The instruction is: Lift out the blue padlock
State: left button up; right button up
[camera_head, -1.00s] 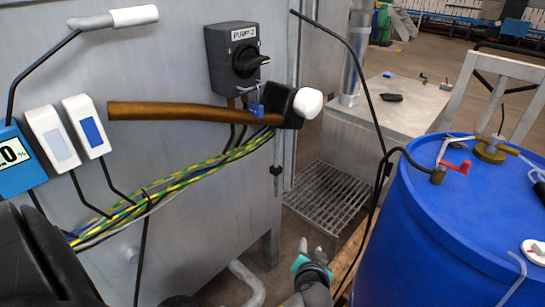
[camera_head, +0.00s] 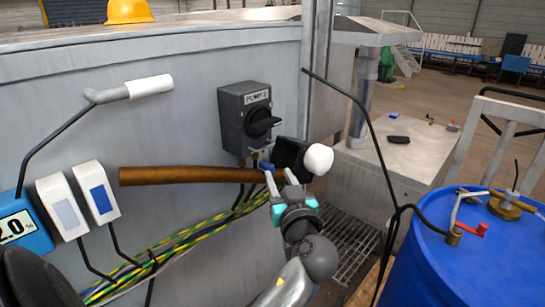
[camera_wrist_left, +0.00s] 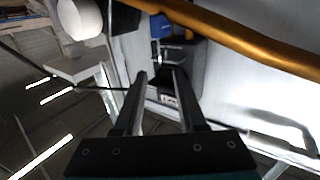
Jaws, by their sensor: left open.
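The small blue padlock (camera_head: 267,166) is by the underside of the grey PUMP 2 switch box (camera_head: 245,118), just above a mallet's brown handle (camera_head: 190,175). The mallet's black head with a white face (camera_head: 318,159) is right of it. My left gripper (camera_head: 280,178) points up at the mallet, its open fingers just below and right of the padlock in the picture. In the left wrist view the padlock (camera_wrist_left: 160,25) shows beyond the open, empty fingertips (camera_wrist_left: 160,74), next to the handle. Contact with the handle cannot be told. My right gripper is out of view.
Yellow-green cables (camera_head: 190,250) run below the mallet along the metal cabinet (camera_head: 180,110). A black hose (camera_head: 385,165) rises right of my gripper, beside a blue drum (camera_head: 440,260). A metal table (camera_head: 400,160) stands behind.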

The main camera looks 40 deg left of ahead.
pick_arm(q)
jog(key=p+x, duration=0.1)
jog(key=x, duration=0.8)
jog(key=shift+w+a+p, duration=0.15)
jog(key=shift+a+p, duration=0.05)
jog(key=shift+p, duration=0.1)
jog(key=shift+c, duration=0.2)
grip_shut()
dwell(0.7)
dwell(0.3)
dwell(1.5)
